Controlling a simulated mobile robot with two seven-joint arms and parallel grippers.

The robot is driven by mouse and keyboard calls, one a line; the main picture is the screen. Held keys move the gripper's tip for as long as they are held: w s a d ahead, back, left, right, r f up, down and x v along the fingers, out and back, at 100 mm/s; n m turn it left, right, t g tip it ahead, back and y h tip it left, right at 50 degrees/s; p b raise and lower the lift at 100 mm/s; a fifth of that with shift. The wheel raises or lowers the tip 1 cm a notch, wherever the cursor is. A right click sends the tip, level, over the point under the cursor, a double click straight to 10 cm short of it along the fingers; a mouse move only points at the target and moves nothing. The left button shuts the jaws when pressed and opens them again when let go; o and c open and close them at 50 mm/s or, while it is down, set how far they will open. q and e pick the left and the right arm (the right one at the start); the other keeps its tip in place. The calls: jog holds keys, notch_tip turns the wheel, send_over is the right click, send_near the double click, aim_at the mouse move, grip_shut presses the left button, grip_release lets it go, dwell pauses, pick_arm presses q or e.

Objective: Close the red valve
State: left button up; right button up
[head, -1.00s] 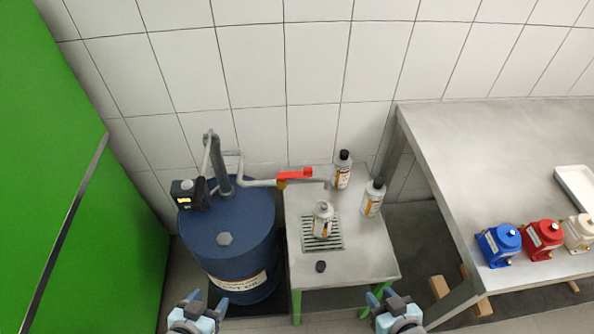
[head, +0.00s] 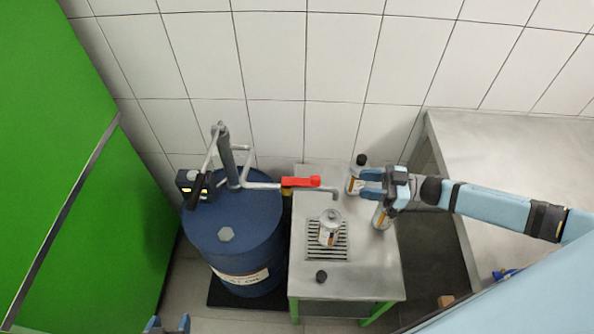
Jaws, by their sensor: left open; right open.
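The red valve (head: 301,182) is a red lever handle on the grey pipe that runs right from the blue drum (head: 236,225). The lever lies along the pipe. The pipe's spout (head: 333,192) bends down above a bottle (head: 329,230) standing on the drain grate. My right gripper (head: 368,183) is open, to the right of the valve and apart from it, its fingers pointing left. It overlaps the bottles behind it in the view. My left gripper (head: 168,325) is open at the bottom edge, far below the valve, with only its fingertips showing.
Two bottles stand at the back of the small metal table (head: 368,275), partly hidden by my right gripper. A black cap (head: 321,276) lies at its front.

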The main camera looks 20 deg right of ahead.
aim_at(315, 177)
jog(key=shift+n+g+y, duration=0.3)
jog(key=shift+g, duration=0.3)
jog(key=p+x, duration=0.1)
jog(key=x, duration=0.3)
jog(key=p+x, duration=0.1)
jog(key=x, duration=0.3)
jog(key=p+x, duration=0.1)
jog(key=x, duration=0.3)
jog(key=shift+w+r, duration=0.3)
jog(key=shift+w, duration=0.15)
jog(key=shift+w+a, duration=0.15)
jog(key=shift+a, duration=0.25)
jog(key=shift+f, duration=0.1)
grip_shut()
